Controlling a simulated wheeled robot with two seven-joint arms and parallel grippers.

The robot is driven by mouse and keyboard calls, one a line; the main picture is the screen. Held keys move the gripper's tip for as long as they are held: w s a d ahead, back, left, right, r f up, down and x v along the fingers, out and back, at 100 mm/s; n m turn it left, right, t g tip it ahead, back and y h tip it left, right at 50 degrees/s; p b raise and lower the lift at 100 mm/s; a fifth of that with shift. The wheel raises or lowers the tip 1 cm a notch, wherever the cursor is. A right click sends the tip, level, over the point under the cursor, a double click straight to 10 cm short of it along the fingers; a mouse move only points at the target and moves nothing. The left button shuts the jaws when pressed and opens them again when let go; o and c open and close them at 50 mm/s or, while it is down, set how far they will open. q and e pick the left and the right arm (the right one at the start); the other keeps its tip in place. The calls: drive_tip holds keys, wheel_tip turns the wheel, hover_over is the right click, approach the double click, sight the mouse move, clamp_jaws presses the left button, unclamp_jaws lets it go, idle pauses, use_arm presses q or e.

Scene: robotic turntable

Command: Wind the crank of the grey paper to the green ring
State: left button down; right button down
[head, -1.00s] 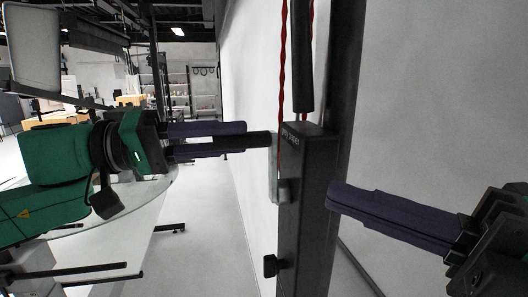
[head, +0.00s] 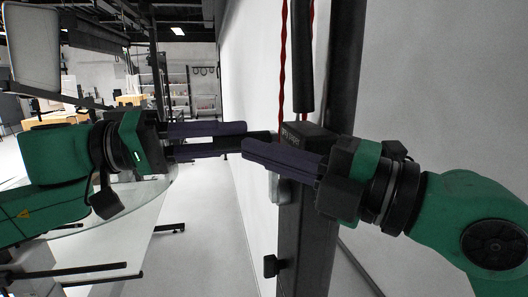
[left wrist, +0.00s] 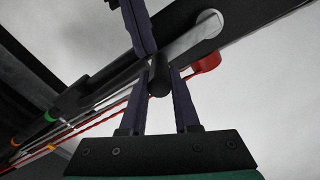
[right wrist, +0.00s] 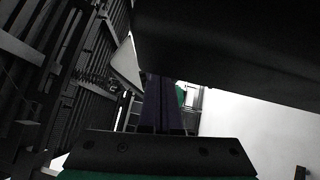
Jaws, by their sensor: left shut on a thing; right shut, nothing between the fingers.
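A dark upright housing (head: 312,225) with a partly covered label stands right of centre in the head view. The crank's black handle (left wrist: 159,76) sits between the fingers of my left gripper (left wrist: 161,80) in the left wrist view, beside a pale crank arm (left wrist: 190,42). My left gripper (head: 240,133) is shut on it. My right gripper (head: 248,149) is shut and empty; its fingers cross in front of the housing, close to the handle, and show at the top of the left wrist view. The green ring (left wrist: 50,116) is around a black bar at lower left there.
Red cords (head: 283,60) hang above the housing. A red part (left wrist: 206,63) is near the crank arm. A black knob (head: 270,266) juts from the housing's lower left. A glass table (head: 120,212) stands left.

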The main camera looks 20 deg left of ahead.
use_arm(q)
drive_tip(key=shift+d+f, duration=0.2)
drive_tip(key=shift+f, duration=0.3)
use_arm(e)
drive_tip(key=shift+w+a+m, duration=0.3)
drive_tip(key=shift+w, duration=0.25)
use_arm(q)
drive_tip(key=c, duration=0.7)
unclamp_jaws()
drive_tip(key=shift+o, duration=0.2)
drive_tip(key=shift+w+a+r, duration=0.15)
drive_tip(key=shift+a, duration=0.05)
use_arm(e)
drive_tip(key=shift+w+a+h, duration=0.3)
drive_tip(key=shift+w, duration=0.05)
use_arm(q)
drive_tip(key=shift+r, duration=0.1)
use_arm(e)
drive_tip(key=shift+d, duration=0.1)
